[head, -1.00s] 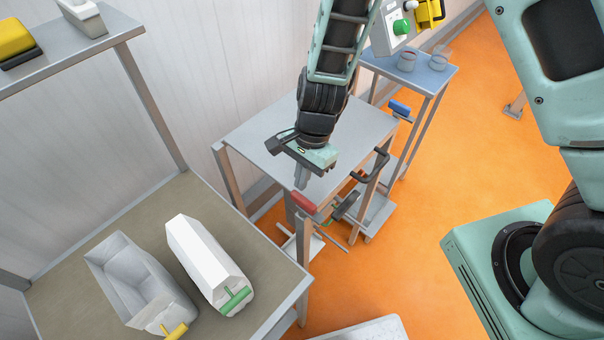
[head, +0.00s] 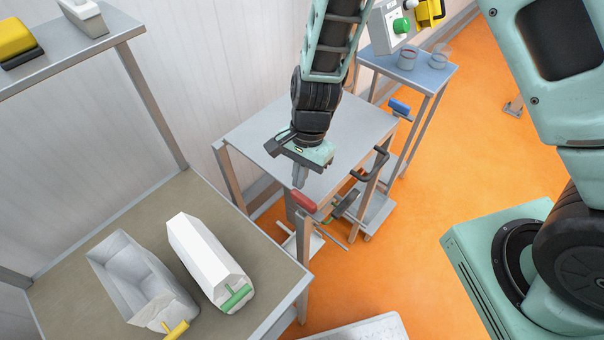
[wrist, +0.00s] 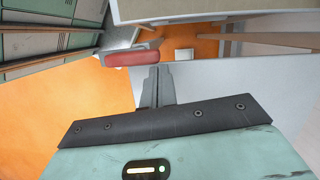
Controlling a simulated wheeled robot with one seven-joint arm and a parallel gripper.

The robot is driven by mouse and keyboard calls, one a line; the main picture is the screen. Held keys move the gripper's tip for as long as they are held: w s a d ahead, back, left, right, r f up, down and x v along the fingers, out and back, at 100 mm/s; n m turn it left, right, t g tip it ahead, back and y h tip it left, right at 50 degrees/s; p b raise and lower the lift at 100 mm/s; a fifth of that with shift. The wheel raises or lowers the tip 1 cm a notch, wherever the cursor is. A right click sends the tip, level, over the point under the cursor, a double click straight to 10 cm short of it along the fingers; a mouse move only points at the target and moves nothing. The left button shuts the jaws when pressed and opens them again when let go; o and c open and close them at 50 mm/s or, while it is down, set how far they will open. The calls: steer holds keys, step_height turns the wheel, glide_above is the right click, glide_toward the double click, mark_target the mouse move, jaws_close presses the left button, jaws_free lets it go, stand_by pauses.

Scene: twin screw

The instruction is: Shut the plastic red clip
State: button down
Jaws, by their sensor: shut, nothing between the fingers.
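The red clip (head: 304,201) sits at the front edge of the grey metal table (head: 346,126), near its corner leg. In the wrist view the red clip (wrist: 131,58) lies crosswise, just ahead and to the left of my fingertips. My gripper (head: 298,185) points down over the table's front edge, just above and left of the clip. Its fingers are together and empty. In the wrist view the closed fingers (wrist: 155,72) appear close to the clip, but I cannot tell whether they touch it. Whether the clip is fully open or partly shut is unclear.
A black handle (head: 376,164) and a dark clamp (head: 346,203) stick out right of the clip. A blue side table (head: 425,72) stands behind. Orange floor is free at right.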

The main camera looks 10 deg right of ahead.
steer(key=shift+a, duration=0.1)
steer(key=shift+s+a+n+h+b, duration=0.35)
steer(key=shift+s+a+n+h, duration=0.3)
steer(key=shift+n, duration=2.15)
steer(key=shift+s+a+n+h+b, duration=0.3)
steer(key=shift+s+a+n+h, duration=0.35)
steer(key=shift+n, duration=2.15)
steer(key=shift+s+a+n+h+b, duration=0.45)
steer(key=shift+a+n, duration=0.3)
steer(key=shift+n, duration=2.05)
steer(key=shift+s, duration=0.1)
